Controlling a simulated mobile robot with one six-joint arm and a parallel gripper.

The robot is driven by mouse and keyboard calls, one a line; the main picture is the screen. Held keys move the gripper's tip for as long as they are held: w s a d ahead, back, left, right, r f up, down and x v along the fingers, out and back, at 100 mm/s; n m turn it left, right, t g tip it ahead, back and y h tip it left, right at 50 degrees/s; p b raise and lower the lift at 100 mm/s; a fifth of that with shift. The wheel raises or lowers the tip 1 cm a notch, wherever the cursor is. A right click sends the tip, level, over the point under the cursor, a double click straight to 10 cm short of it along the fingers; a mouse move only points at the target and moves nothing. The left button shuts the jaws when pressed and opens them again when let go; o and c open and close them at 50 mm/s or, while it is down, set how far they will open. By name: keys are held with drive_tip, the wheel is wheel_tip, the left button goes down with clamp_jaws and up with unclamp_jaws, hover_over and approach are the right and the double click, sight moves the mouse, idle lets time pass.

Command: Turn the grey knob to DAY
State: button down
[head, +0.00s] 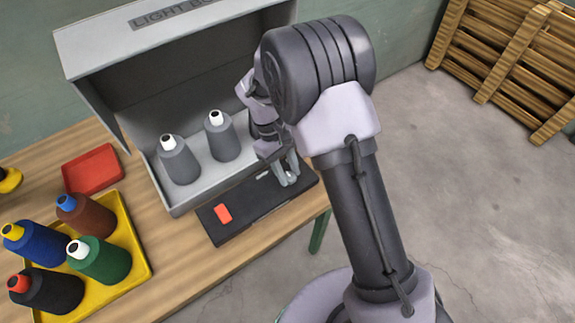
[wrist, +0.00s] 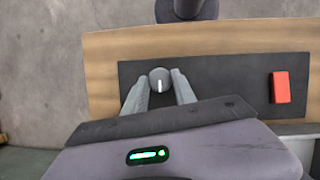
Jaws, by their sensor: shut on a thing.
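The grey knob (wrist: 160,76) sits on the black control panel (wrist: 225,85), and a white pointer line shows on its top. In the wrist view the line runs almost straight up and down the picture. My gripper (wrist: 160,88) has one finger on each side of the knob and is shut on it. In the head view my gripper (head: 287,172) is low over the right part of the panel (head: 248,217) and hides most of the knob. No lettering for DAY can be read in either view.
A red switch (head: 223,213) is on the panel's left part. A yellow tray (head: 143,262) of coloured cones and a red tray (head: 93,170) lie left on the wooden table.

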drive_tip(key=m+y+p, duration=0.1)
drive_tip(key=m, duration=0.2)
drive_tip(key=shift+d+g, duration=0.15)
drive_tip(key=shift+g, duration=0.25)
drive_tip(key=shift+w+m+y+p, duration=0.1)
drive_tip(key=shift+m+y+p, duration=0.6)
drive_tip(key=shift+m, duration=1.2)
drive_tip(key=c, duration=1)
unclamp_jaws()
drive_tip(key=shift+c, duration=0.2)
drive_tip(key=p+v, duration=0.2)
drive_tip(key=v, duration=0.5)
drive_tip(key=shift+r, duration=0.2)
drive_tip(key=shift+w+d, duration=0.1)
drive_tip(key=shift+w, duration=0.1)
